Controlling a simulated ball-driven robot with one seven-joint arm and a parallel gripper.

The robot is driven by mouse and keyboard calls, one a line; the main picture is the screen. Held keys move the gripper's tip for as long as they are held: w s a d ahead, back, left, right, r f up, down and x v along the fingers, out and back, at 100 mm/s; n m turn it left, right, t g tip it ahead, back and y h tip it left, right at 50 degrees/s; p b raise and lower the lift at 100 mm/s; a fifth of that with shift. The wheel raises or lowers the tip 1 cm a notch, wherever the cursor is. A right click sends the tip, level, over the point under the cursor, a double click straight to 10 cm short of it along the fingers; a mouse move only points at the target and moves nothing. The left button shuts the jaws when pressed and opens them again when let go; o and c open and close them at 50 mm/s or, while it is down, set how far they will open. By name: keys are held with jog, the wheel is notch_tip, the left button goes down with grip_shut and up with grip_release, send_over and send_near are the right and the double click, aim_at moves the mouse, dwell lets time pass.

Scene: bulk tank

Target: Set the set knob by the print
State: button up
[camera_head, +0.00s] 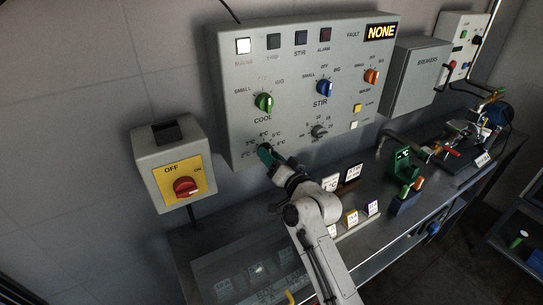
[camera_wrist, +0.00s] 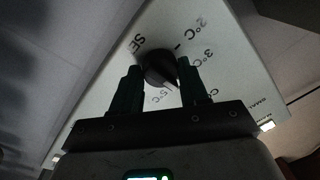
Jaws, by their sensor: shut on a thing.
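The set knob (camera_wrist: 158,68) is small, dark and round with a light pointer line, on the grey panel. My gripper (camera_wrist: 160,72) has one dark finger on each side of it and is shut on it. In the wrist view the pointer slants down right, near the 5°C mark (camera_wrist: 166,95). The 2°C and 3°C marks stand up right; another mark beside the right finger is partly hidden. In the head view my gripper (camera_head: 268,153) covers the knob at the panel's lower left. Cards (camera_head: 331,183) stand on the bench; I cannot read their print clearly.
The control panel (camera_head: 225,70) carries a green COOL knob (camera_head: 264,102), a blue STIR knob (camera_head: 325,88) and an orange knob (camera_head: 371,76). A green device (camera_head: 403,160) stands on the bench.

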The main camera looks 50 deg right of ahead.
dwell(0.4)
jog(key=o, duration=1.1)
jog(key=shift+c, duration=0.2)
jog(key=b+v, duration=0.2)
jog(key=v, duration=0.8)
jog(key=shift+s, duration=0.45)
jog(key=shift+a, duration=0.1)
